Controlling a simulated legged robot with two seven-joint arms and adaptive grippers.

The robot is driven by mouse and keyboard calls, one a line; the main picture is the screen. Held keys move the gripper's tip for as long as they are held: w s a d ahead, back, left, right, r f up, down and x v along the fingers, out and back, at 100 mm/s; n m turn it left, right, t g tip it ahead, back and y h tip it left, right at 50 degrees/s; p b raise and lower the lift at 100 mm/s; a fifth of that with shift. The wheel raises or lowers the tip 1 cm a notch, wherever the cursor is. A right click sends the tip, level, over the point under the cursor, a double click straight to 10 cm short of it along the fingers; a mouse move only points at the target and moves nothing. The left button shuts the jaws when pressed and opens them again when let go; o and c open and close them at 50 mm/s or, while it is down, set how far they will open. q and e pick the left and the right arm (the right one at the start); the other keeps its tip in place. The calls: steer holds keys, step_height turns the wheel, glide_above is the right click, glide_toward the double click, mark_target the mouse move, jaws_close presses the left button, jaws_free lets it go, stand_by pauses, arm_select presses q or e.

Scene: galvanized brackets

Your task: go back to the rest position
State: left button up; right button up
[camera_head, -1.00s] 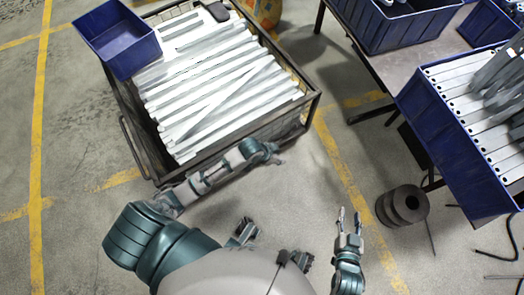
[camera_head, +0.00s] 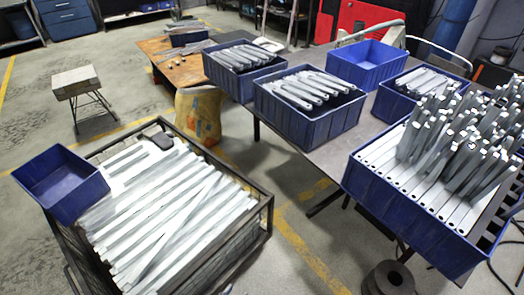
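Neither of my grippers shows in the head view now, so I cannot see how they are posed. The galvanized brackets (camera_head: 165,215) lie in rows in a dark wire-mesh cart (camera_head: 262,215) at the lower left. More brackets (camera_head: 455,140) stand and lie in a large blue crate (camera_head: 400,215) on the table at the right.
An empty blue bin (camera_head: 60,185) sits at the cart's left corner. The grey table (camera_head: 290,140) carries several blue bins, one of them empty (camera_head: 365,65). A stool (camera_head: 80,85) stands at the upper left. A dark spool (camera_head: 388,280) is on the floor, and floor shows between cart and table.

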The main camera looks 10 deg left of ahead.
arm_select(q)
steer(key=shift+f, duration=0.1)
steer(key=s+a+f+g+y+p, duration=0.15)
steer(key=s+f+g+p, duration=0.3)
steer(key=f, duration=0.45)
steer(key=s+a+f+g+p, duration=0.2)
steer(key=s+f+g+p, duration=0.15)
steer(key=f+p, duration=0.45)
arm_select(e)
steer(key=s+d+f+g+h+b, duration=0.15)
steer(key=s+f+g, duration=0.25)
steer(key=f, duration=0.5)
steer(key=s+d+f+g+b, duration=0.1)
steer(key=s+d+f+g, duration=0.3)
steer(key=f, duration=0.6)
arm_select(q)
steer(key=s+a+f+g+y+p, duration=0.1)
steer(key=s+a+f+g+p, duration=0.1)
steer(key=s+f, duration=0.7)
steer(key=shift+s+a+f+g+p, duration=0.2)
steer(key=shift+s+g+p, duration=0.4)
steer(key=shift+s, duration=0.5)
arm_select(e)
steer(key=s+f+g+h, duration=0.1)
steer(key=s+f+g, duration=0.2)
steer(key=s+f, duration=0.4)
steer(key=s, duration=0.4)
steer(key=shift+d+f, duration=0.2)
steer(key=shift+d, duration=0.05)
